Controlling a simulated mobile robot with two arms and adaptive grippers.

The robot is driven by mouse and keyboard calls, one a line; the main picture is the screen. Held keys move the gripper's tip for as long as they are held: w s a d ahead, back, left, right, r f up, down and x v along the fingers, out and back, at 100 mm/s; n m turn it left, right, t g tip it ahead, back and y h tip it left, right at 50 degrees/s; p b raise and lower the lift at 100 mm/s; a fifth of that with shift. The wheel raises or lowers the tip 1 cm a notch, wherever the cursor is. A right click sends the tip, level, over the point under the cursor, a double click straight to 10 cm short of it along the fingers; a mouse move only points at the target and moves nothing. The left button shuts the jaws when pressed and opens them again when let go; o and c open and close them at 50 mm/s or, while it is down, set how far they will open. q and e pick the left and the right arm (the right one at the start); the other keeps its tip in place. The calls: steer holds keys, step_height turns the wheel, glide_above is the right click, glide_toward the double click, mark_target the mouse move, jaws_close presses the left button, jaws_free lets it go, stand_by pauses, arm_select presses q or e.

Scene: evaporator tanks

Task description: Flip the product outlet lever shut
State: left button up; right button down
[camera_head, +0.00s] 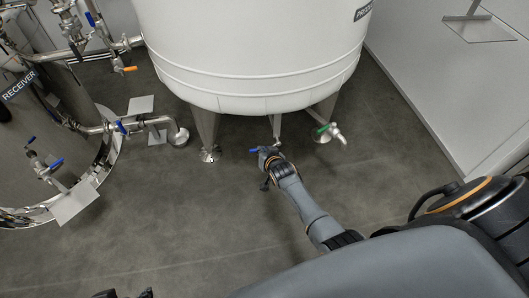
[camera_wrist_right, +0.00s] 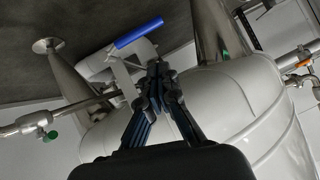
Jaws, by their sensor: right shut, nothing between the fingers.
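A blue lever (camera_head: 254,150) sits on a valve under the large white tank (camera_head: 255,55). In the right wrist view the blue lever (camera_wrist_right: 139,33) lies just beyond my fingertips, above a pale valve body (camera_wrist_right: 118,75). My right gripper (camera_head: 267,155) is at this valve, and partly hides it in the head view. In the wrist view its fingers (camera_wrist_right: 156,72) are together and empty; whether they touch the valve or lever is unclear. Dark parts at the bottom edge of the head view (camera_head: 125,294) may be my left gripper, mostly cut off.
A green-handled valve (camera_head: 325,129) stands right of the blue lever. Metal tank legs (camera_head: 205,135) stand close by. A steel receiver (camera_head: 50,120) with several blue-handled valves and an orange-handled one (camera_head: 126,69) is at left. Grey floor (camera_head: 200,220) in front is clear.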

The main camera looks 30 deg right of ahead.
arm_select(q)
steer(key=s, duration=0.1)
steer(key=s+r+g+p, duration=0.1)
steer(key=shift+s+a+r+p, duration=0.2)
steer(key=shift+s+a+p, duration=0.1)
steer(key=shift+a, duration=0.05)
arm_select(e)
steer(key=v, duration=0.4)
steer(key=shift+s+a+r, duration=0.1)
steer(key=shift+a+r, duration=0.05)
steer(key=shift+a, duration=0.1)
steer(key=shift+s, duration=0.1)
